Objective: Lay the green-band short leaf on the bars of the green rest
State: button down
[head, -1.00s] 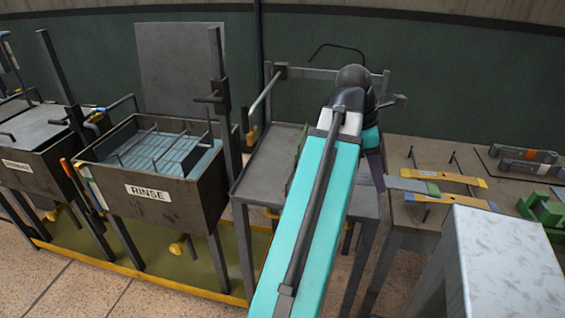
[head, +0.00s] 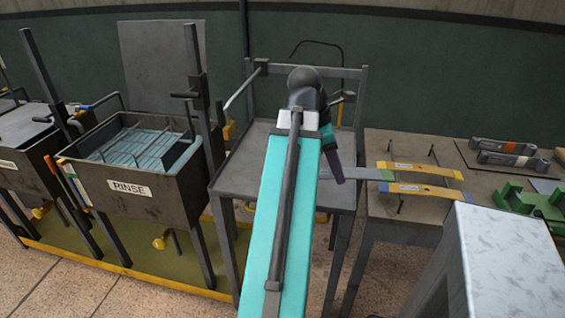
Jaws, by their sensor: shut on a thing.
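My gripper (head: 336,170) is a dark jaw below the teal wrist, above the right part of the grey metal table. It is shut on a flat grey leaf (head: 357,174) that points right from the jaws. The green band (head: 387,175) near the leaf's right end marks it as the green-band short leaf. This end overlaps the left ends of two yellow-ended leaves in the picture; I cannot tell the height between them. A green blocky fixture (head: 531,207) stands at the right; I cannot tell whether it is the green rest. My arm hides the table's middle.
A yellow leaf (head: 425,168) and a blue-and-yellow leaf (head: 425,189) lie on the brown bench (head: 385,147) near upright pegs. Dark cylinders (head: 508,152) lie behind. A grey box-like block (head: 510,240) stands in front. The rinse tank (head: 128,188) is left.

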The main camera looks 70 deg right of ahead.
jog(key=w+a+f+n+t+h+b, duration=0.1)
jog(key=w+a+f+n+b, duration=0.25)
jog(key=w, duration=0.95)
jog(key=w+a+f+n+h, duration=0.15)
jog(key=w+a+f, duration=0.35)
jog(key=w, duration=0.8)
jog(key=w+a+f+n+t+b, duration=0.1)
jog(key=w+a+f+n, duration=0.35)
jog(key=w, duration=0.85)
jog(key=w+a+f+m+b, duration=0.1)
jog(key=w+a+f, duration=0.2)
jog(key=w+a, duration=0.4)
jog(key=w+a+f+b, duration=0.1)
jog(key=w+a+f, duration=0.3)
jog(key=a, duration=1.4)
jog(key=w+a+f+m+b, duration=0.1)
jog(key=w+a+f, duration=0.3)
jog(key=w+a, duration=0.7)
jog(key=a+b, duration=0.1)
jog(key=a, duration=0.1)
jog(key=shift+a+f+m, duration=0.2)
jog(key=shift+a+m, duration=0.15)
jog(key=shift+a, duration=0.1)
